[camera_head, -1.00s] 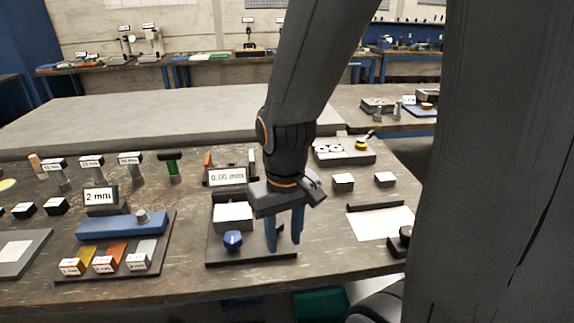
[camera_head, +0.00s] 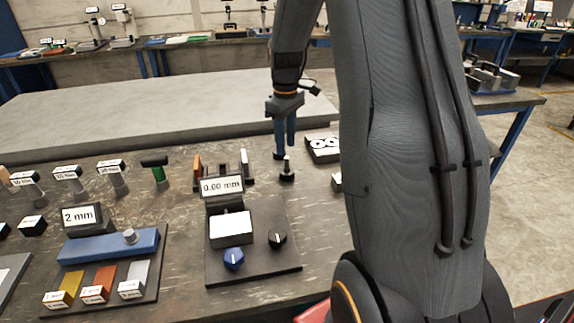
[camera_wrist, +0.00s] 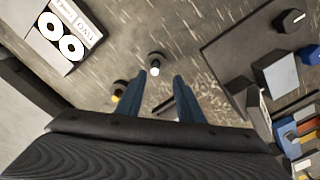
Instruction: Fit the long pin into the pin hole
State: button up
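My gripper (camera_head: 285,150) hangs over the table with its blue fingers apart and nothing between them; the wrist view also shows the gap between its fingertips (camera_wrist: 161,82). A small upright dark piece with a light metal top (camera_head: 286,170) stands just below the fingers, and in the wrist view a similar piece (camera_wrist: 155,65) lies just beyond the fingertips. It may be the long pin; I cannot tell for certain. A grey block with two white rings (camera_head: 321,147) lies to its right, and shows at upper left in the wrist view (camera_wrist: 62,40). I cannot pick out the pin hole.
A unit reading 0.00 mm (camera_head: 222,187) on a dark plate with two knobs stands in front. Several labelled gauges (camera_head: 70,178) stand at left, behind a blue holder (camera_head: 105,245). A small yellow-and-black piece (camera_wrist: 119,91) lies near the left finger. My arm hides the table's right side.

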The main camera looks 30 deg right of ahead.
aim_at(287, 157)
jog(key=shift+w+d+f, duration=0.2)
jog(key=shift+d+f, duration=0.05)
jog(key=shift+d, duration=0.1)
jog(key=shift+w+f+p, duration=0.15)
jog(key=shift+f+p, duration=1.1)
jog(key=shift+f, duration=2.35)
grip_shut()
